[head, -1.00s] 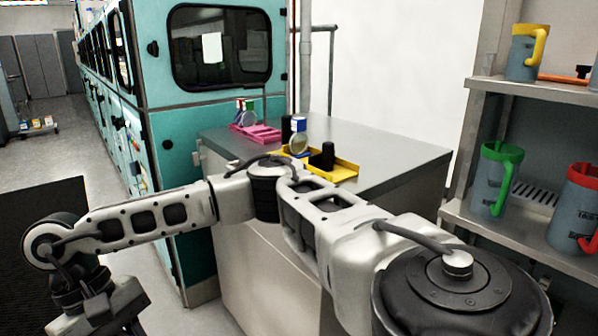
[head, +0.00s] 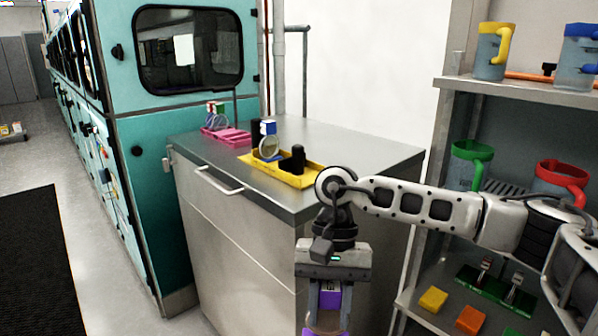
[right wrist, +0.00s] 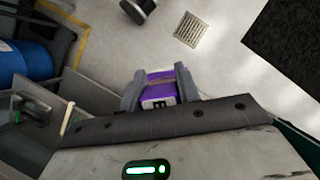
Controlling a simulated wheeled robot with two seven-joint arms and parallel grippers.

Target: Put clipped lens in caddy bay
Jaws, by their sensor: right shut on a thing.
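My right gripper (head: 332,285) hangs pointing down in front of the steel counter, below its top. It is shut on a purple clip (head: 330,297), and more purple shows at the bottom edge. A yellow caddy (head: 307,182) on the counter holds a round lens with a blue-and-white clip (head: 268,142) and black uprights. A pink caddy (head: 232,137) behind it, to the left, holds another lens with a green-and-red clip (head: 215,112). My left gripper is out of view.
The steel counter (head: 380,150) has bare top right of the caddies. A teal machine (head: 190,130) stands at left. A shelf rack (head: 520,90) with jugs stands close at right; its low shelf holds yellow and orange blocks (head: 470,320). A dark mat (head: 40,260) lies on the floor.

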